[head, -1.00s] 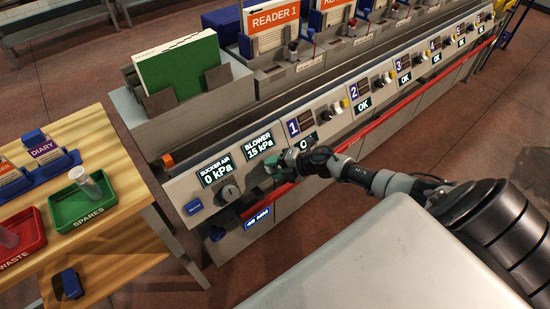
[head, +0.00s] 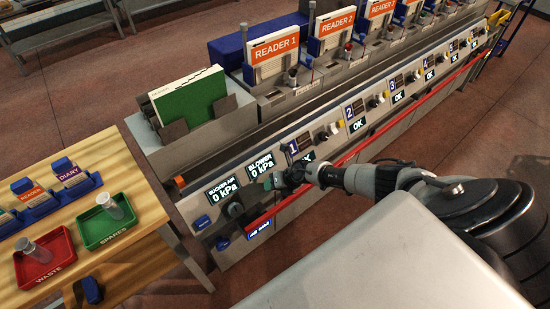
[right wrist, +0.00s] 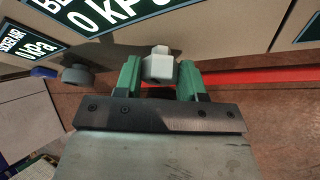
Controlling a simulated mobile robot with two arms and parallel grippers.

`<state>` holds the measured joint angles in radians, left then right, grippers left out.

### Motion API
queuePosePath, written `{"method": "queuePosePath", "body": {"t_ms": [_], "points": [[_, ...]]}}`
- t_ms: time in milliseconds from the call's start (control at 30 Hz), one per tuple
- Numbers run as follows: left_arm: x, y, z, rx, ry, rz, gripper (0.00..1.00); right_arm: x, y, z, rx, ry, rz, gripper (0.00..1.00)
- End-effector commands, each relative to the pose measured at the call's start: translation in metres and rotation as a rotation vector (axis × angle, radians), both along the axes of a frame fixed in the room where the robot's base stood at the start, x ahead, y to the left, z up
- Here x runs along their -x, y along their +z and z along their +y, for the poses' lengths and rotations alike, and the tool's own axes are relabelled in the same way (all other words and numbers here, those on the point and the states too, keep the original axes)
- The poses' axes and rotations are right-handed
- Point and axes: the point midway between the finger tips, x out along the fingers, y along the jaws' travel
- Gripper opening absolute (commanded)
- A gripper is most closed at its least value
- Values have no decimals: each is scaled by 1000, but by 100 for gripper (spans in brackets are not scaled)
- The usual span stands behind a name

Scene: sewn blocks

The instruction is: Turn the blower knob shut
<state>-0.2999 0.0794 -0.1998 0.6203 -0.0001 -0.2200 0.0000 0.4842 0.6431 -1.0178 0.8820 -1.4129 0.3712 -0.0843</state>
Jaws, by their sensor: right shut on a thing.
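The blower knob (right wrist: 158,64) is a pale grey knob on the sloping panel below the BLOWER display (head: 261,164), which reads 0 kPa. In the right wrist view it sits between the two green fingers of my right gripper (right wrist: 159,80). My right gripper (head: 277,182) is shut on this knob and hides most of it in the head view. My left gripper is not in view.
The SUCKER AIR display (head: 223,188) also reads 0 kPa, with its round knob (head: 234,209) just left of my gripper. A red rail (head: 375,140) runs along the panel front. A wooden table (head: 135,225) with trays stands at left.

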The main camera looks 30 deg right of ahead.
Motion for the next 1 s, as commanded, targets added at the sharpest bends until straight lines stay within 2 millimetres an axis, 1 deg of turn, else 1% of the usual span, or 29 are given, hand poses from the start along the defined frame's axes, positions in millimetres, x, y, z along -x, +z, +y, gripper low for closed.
{"method": "queuePosePath", "body": {"t_ms": [33,233,800,833,967,1000], "points": [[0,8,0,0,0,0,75,0,3,1,21,13,-1,16],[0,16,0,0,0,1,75,0,2,1,79,47,-5,16],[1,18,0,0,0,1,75,0,-1,1,106,63,-7,16],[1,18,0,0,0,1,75,1,-1,1,106,63,-7,43],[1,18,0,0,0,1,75,0,-1,1,105,63,-7,63],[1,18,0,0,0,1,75,0,-1,1,105,63,-7,65]]}}
